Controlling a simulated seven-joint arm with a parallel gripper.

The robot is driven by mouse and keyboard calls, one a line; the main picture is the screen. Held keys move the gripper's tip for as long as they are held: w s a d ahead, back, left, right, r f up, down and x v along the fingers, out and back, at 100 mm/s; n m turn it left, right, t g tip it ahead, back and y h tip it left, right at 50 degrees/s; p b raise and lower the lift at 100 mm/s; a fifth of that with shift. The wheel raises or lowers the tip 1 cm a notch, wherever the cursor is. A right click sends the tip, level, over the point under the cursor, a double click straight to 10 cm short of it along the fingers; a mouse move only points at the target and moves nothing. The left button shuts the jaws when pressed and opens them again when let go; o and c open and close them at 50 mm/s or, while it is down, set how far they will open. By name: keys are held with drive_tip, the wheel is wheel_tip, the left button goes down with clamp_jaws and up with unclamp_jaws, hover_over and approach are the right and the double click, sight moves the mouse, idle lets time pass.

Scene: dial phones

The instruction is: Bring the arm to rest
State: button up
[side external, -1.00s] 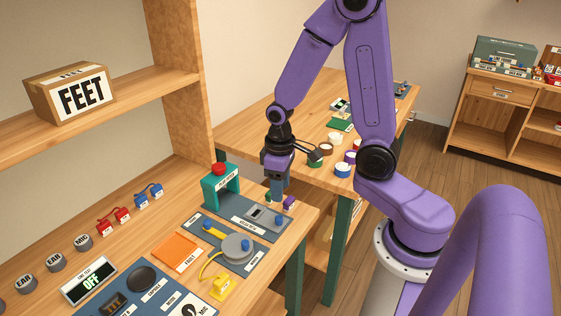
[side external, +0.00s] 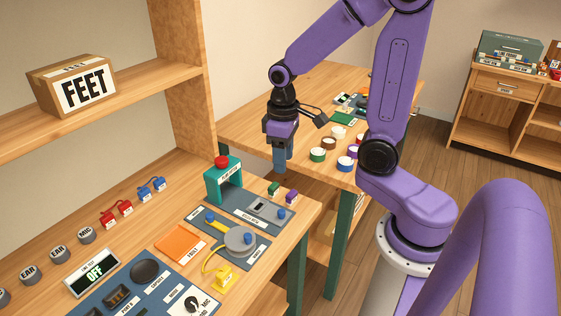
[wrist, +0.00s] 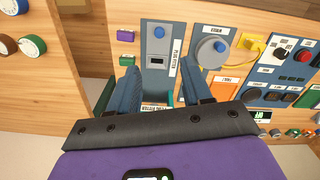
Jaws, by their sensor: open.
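My gripper (side external: 281,168) hangs pointing down above the right end of the near bench (side external: 190,172), empty and clear of everything below. In the wrist view its two blue fingers (wrist: 161,82) stand apart with nothing between them. Below and to its side, a small green block (side external: 273,188) and a small purple block (side external: 292,198) sit on the bench near its edge. The purple block also shows in the wrist view (wrist: 126,35). The teal press-like stand with a red knob (side external: 222,163) stands left of the gripper.
A yellow piece (side external: 224,278) lies in front. A second table (side external: 305,105) behind holds several coloured round pots.

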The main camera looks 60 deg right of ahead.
drive_tip(key=s+a+r+n, duration=0.1)
drive_tip(key=s+a+n, duration=0.3)
drive_tip(key=s, duration=0.4)
drive_tip(key=s+a+r+n, duration=0.1)
drive_tip(key=s+a+n, duration=0.2)
drive_tip(key=s, duration=0.6)
drive_tip(key=n, duration=0.2)
drive_tip(key=shift+a+r+n, duration=0.3)
drive_tip(key=shift+a+r, duration=0.05)
drive_tip(key=shift+r, duration=0.05)
